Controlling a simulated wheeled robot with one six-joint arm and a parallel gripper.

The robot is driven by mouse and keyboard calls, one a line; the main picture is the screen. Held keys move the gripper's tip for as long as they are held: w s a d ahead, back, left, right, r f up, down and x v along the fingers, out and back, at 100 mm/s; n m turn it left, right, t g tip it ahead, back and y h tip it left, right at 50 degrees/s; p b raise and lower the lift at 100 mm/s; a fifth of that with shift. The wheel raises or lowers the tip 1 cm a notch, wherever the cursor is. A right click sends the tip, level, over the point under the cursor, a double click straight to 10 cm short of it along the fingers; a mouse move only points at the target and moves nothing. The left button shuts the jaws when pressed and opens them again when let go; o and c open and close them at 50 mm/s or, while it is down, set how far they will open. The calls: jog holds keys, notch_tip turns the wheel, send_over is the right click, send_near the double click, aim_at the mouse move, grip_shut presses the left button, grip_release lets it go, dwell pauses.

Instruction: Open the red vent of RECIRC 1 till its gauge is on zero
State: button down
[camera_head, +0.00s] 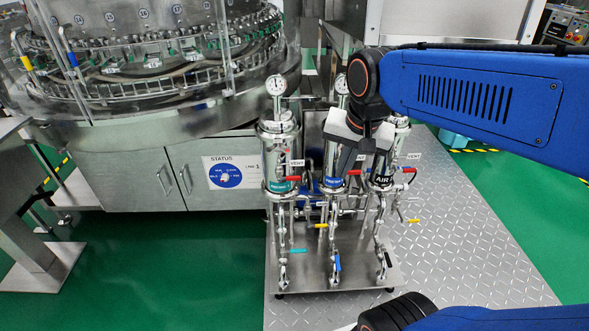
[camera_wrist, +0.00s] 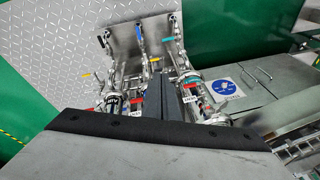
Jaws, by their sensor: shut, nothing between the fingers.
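Three steel filter housings stand on a skid. The left housing (camera_head: 277,150) has a teal label (camera_head: 281,187), too small to read surely as RECIRC 1. Beside it are a white VENT tag (camera_head: 297,163) and a red vent handle (camera_head: 293,179). Its round gauge (camera_head: 276,85) is on top; its needle is too small to read. The middle housing has a blue label (camera_head: 334,182) and a red handle (camera_head: 354,172). My gripper (camera_head: 343,172) is shut and empty, pointing down in front of the middle housing, right of the left one. Its dark fingers (camera_wrist: 186,90) show in the wrist view.
The right housing has a black AIR label (camera_head: 382,181) and red handle (camera_head: 409,170). Teal (camera_head: 298,250) and blue (camera_head: 337,263) lower handles stick out in front. The rotary washer (camera_head: 150,100) stands at the left. The metal floor plate (camera_head: 460,240) at right is clear.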

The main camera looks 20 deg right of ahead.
jog(key=w+a+m+g, duration=0.2)
jog(key=w+m, duration=0.5)
jog(key=w, duration=0.4)
jog(key=m+g, duration=0.1)
jog(key=m, duration=0.6)
send_over(290, 178)
jog(key=d, duration=0.2)
notch_tip(290, 178, down, 2)
notch_tip(290, 178, down, 14)
jog(key=shift+w+a+f, duration=0.1)
jog(key=shift+a+f, duration=0.05)
jog(key=shift+f, duration=0.1)
jog(key=shift+f+y, duration=0.1)
jog(key=shift+y, duration=0.2)
